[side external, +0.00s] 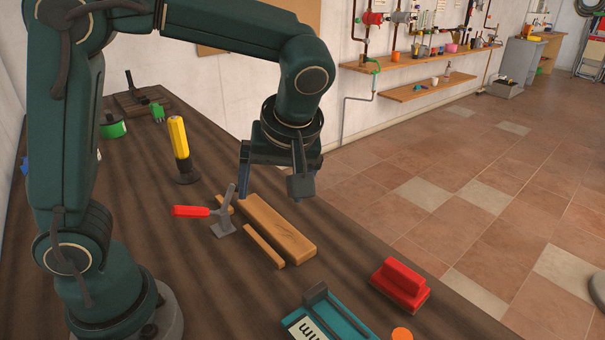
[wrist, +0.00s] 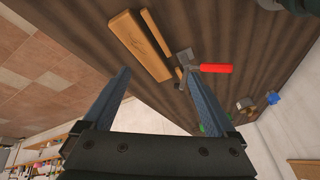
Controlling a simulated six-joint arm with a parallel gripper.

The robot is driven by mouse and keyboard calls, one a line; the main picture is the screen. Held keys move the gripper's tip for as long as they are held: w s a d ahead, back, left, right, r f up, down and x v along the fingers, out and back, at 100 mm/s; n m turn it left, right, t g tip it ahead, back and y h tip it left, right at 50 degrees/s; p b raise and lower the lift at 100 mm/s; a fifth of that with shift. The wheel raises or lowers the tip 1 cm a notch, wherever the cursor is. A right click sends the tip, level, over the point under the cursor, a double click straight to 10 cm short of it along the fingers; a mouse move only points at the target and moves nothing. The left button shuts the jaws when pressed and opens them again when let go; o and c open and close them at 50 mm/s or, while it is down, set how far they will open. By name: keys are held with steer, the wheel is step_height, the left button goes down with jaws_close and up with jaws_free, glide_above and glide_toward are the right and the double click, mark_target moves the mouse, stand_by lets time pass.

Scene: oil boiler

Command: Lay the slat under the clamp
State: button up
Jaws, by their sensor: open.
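The slat (side external: 263,246) is a narrow light wood strip lying flat on the dark bench, beside a wider wood board (side external: 278,228). The slat (wrist: 156,33) and the board (wrist: 139,47) also show in the wrist view. The clamp (side external: 225,225) is grey metal with a red handle, close to the slat's far end; it shows in the wrist view too (wrist: 185,57). A short wood end (side external: 225,203) shows beyond the clamp; I cannot tell whether it is part of the slat. My gripper (side external: 272,186) is open and empty above the bench, near the board's far end.
A yellow-handled tool (side external: 180,140) stands upright behind the clamp. A red block (side external: 401,283) and a teal holder (side external: 325,318) are at the front right. Green items (side external: 113,126) lie at the back left. Bare bench lies left of the slat.

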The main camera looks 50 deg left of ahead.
steer(key=s+d+r+m+t+h, duration=0.1)
steer(key=s+m+t+h, duration=0.3)
steer(key=s+m, duration=0.5)
steer(key=shift+d+r+m+t+h, duration=0.15)
steer(key=shift+d+m+t+h, duration=0.35)
steer(key=shift+m, duration=0.8)
steer(key=shift+s, duration=0.1)
